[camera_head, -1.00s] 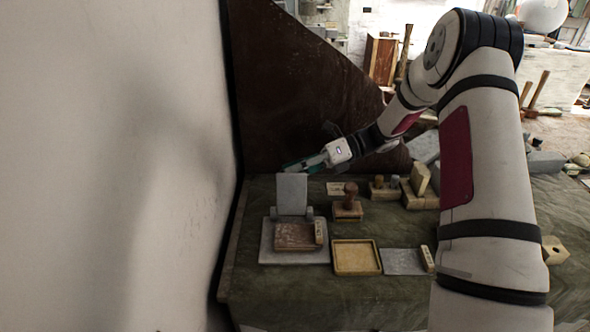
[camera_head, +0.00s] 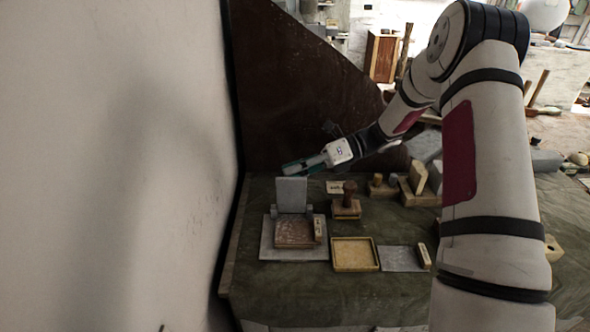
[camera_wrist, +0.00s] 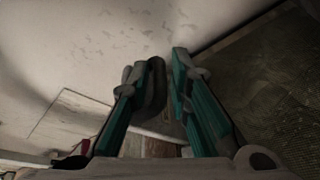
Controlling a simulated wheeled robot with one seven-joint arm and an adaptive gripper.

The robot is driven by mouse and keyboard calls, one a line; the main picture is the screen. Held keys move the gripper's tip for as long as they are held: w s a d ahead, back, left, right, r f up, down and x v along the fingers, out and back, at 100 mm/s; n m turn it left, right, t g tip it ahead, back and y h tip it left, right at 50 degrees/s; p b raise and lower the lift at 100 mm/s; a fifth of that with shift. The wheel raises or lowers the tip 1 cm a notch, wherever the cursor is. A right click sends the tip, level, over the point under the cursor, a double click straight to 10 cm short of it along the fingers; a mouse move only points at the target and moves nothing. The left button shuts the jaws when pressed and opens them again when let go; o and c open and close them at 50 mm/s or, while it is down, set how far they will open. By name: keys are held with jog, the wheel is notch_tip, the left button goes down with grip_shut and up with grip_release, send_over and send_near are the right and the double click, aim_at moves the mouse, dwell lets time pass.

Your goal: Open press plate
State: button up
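The grey press plate (camera_head: 291,194) stands upright at the back of the stone press base (camera_head: 280,254) on the table's left side. A brown block (camera_head: 294,233) lies on the base in front of it. My gripper (camera_head: 290,170) is just above the plate's top edge, reaching in from the right; contact cannot be told. In the wrist view my gripper's teal fingers (camera_wrist: 168,62) are slightly apart, with a narrow empty gap at the tips. A large pale surface fills the left behind them.
A yellow tray (camera_head: 355,267) and a grey slab (camera_head: 403,267) lie right of the press. A wooden stamp (camera_head: 347,207) stands behind them. A tall pale wall (camera_head: 120,150) is close on the left, and a dark panel (camera_head: 290,90) rises behind. The front table edge is clear.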

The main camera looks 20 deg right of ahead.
jog(key=shift+d, duration=0.1)
jog(key=v, duration=1.1)
jog(key=shift+d, duration=0.4)
jog(key=shift+r, duration=0.15)
jog(key=s+a+r+n+g+h, duration=0.2)
jog(key=s+a+r+n+h, duration=0.6)
jog(key=s+a+r+n, duration=0.3)
jog(key=s+r+n+t+h, duration=0.1)
jog(key=s+n+t+h, duration=0.4)
jog(key=s+n, duration=1.2)
jog(key=shift+s+d+t+h, duration=0.15)
jog(key=shift+s+t+h, duration=0.25)
jog(key=shift+s+h, duration=0.55)
jog(key=shift+w+r, duration=0.1)
jog(key=shift+r, duration=0.05)
